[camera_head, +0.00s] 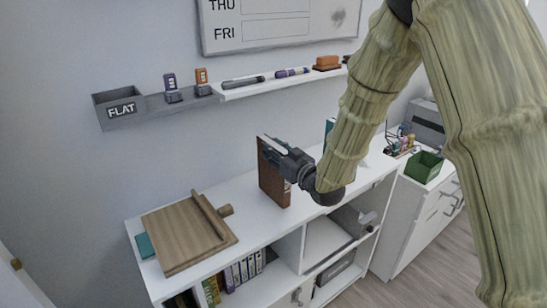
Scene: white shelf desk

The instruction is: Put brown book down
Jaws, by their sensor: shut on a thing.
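The brown book (272,178) stands upright at or just above the top of the white shelf desk (243,208). I cannot tell whether its lower edge touches the surface. My gripper (284,152) is shut on the upper right part of the book, reaching in from the right. The gripper hides part of the book's right side, and its fingertips are hard to make out.
A wooden board with a roller (180,238) lies on the desk at the left, over a teal item (145,245). A teal book (329,130) stands behind my arm. A green bin (424,167) sits at the right. A wall ledge (240,92) holds markers.

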